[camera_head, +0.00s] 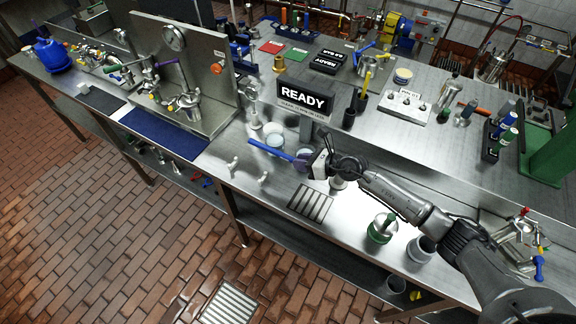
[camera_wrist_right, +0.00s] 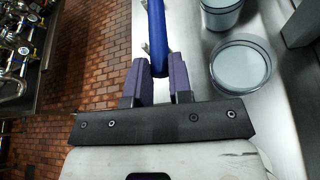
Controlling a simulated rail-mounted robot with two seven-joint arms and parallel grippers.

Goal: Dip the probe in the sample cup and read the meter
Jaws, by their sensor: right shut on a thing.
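My right gripper (camera_head: 303,163) is shut on a blue probe (camera_head: 268,152), above the steel bench. In the right wrist view, the purple fingers of the gripper (camera_wrist_right: 161,82) stand on both sides of the blue probe (camera_wrist_right: 157,32), which runs away from them. A round cup (camera_wrist_right: 242,66) with pale grey-blue contents is to the right of the fingers, apart from the probe. A second cup (camera_wrist_right: 220,12) is behind it. In the head view, a cup (camera_head: 275,141) shows behind the probe. The meter (camera_head: 304,98) shows "READY" on a dark screen. My left gripper is out of view.
A slotted drain (camera_head: 311,204) lies below my right arm. Small metal fittings (camera_head: 232,165) stand near the front edge. A dark pen holder (camera_head: 357,101) is beside the meter. A blue mat (camera_head: 165,133) lies to the left.

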